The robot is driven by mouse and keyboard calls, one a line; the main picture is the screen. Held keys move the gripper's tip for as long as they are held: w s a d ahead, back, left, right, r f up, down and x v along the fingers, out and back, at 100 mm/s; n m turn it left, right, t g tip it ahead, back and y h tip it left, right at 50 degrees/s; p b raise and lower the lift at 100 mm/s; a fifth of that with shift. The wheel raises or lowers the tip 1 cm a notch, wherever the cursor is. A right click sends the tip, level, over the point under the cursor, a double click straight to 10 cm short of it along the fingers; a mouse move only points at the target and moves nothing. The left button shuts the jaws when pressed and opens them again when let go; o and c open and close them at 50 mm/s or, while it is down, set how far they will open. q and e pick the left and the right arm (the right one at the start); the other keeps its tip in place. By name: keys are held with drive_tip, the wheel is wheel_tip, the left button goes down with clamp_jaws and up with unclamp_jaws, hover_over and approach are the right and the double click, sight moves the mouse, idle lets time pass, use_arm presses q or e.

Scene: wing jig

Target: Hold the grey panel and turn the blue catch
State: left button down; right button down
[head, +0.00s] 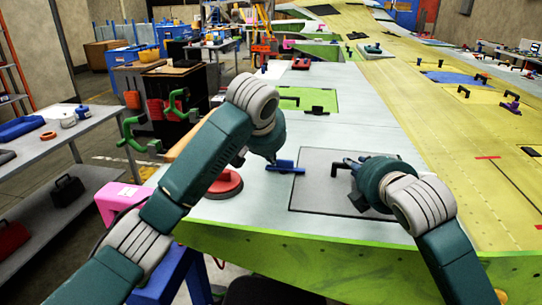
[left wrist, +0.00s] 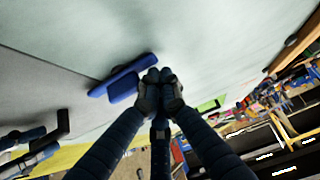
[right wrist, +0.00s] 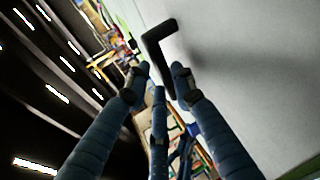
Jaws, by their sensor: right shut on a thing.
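The grey panel (head: 320,197) lies flat on the pale wing skin, with a black handle (head: 338,168) on it. My right gripper (head: 351,165) is at this handle, shut on it; the black bar (right wrist: 158,40) shows at the fingers in the right wrist view. The blue catch (head: 285,167) sits at the panel's left edge. In the left wrist view the catch (left wrist: 122,80) lies just beside the fingertips of my left gripper (left wrist: 159,82). These fingers are together; I cannot tell whether they touch the catch. My left arm partly hides this gripper in the head view.
A red round object (head: 224,184) lies on the skin left of the panel. A green panel (head: 308,99) with a black handle lies beyond. The yellow wing skin (head: 430,110) carries more handles. A grey table (head: 75,130) with tools stands at left.

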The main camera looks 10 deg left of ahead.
sight(273, 169)
use_arm(q)
drive_tip(key=shift+s+a+f, duration=0.1)
drive_tip(key=shift+s, duration=0.5)
use_arm(e)
drive_tip(key=shift+f, duration=0.2)
use_arm(q)
drive_tip(key=shift+s, duration=0.6)
drive_tip(key=shift+s+d, duration=0.65)
drive_tip(key=shift+s, duration=0.3)
drive_tip(key=shift+s+d+r+n+y, duration=0.1)
drive_tip(key=shift+d+n+y, duration=0.15)
drive_tip(key=shift+n+y, duration=0.3)
drive_tip(key=shift+s+d+r+n+y, duration=0.1)
drive_tip(key=shift+d+n+y, duration=0.2)
drive_tip(key=shift+n, duration=0.35)
drive_tip(key=shift+s+a+n+g+y, duration=0.1)
drive_tip(key=shift+n+g+y, duration=0.2)
drive_tip(key=shift+n+y, duration=0.55)
use_arm(e)
drive_tip(key=shift+a, duration=0.1)
use_arm(q)
drive_tip(key=shift+s+f+n, duration=0.1)
drive_tip(key=shift+f+n, duration=0.05)
drive_tip(key=shift+n, duration=0.1)
drive_tip(key=shift+d+h, duration=0.3)
drive_tip(key=shift+d, duration=0.05)
use_arm(e)
drive_tip(key=shift+a, duration=0.15)
